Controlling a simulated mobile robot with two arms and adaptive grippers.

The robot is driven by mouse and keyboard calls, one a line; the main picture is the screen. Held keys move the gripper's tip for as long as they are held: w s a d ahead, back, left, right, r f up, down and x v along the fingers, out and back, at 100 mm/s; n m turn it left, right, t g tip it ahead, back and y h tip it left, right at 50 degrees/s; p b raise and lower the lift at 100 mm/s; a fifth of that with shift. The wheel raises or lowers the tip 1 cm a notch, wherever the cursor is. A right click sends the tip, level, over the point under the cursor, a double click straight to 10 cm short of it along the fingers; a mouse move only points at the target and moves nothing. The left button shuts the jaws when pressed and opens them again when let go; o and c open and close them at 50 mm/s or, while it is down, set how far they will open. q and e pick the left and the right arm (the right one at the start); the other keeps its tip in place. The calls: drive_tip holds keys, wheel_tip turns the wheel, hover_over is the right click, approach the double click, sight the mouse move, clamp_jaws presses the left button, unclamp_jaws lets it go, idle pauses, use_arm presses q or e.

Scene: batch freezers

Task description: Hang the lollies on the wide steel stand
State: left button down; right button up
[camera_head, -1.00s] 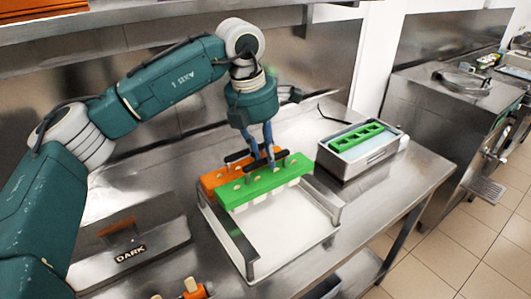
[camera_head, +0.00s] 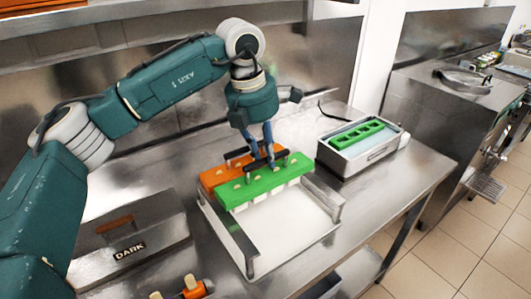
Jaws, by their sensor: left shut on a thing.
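The wide steel stand (camera_head: 238,240) is a low frame with two raised side rails around a white tray, on the steel table. A green holder bar (camera_head: 265,186) with several stick ends on top and pale lollies below lies across its back part. An orange holder bar (camera_head: 213,179) is right behind it, partly hidden. My left gripper (camera_head: 263,161) points down and is shut on the dark handle of the green bar. I cannot tell whether the green bar rests on the rails or hangs just above them. My right gripper is not in view.
A steel basin (camera_head: 366,156) with a green slotted rack stands right of the stand. A steel lidded box (camera_head: 128,250) marked DARK stands at left. Another orange holder with sticks (camera_head: 194,288) shows at the bottom edge. The front of the stand is empty.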

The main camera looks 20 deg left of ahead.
use_arm(q)
drive_tip(key=shift+f+b, duration=0.95)
drive_tip(key=shift+f, duration=0.4)
idle(0.6)
drive_tip(key=c, duration=1.5)
unclamp_jaws()
drive_tip(key=r, duration=0.4)
drive_tip(key=s+a+r, duration=0.1)
drive_tip(key=r, duration=0.3)
drive_tip(key=s+r, duration=0.1)
drive_tip(key=r, duration=0.2)
drive_tip(key=shift+a+r, duration=0.25)
drive_tip(key=shift+r, duration=0.15)
drive_tip(key=shift+w, duration=0.1)
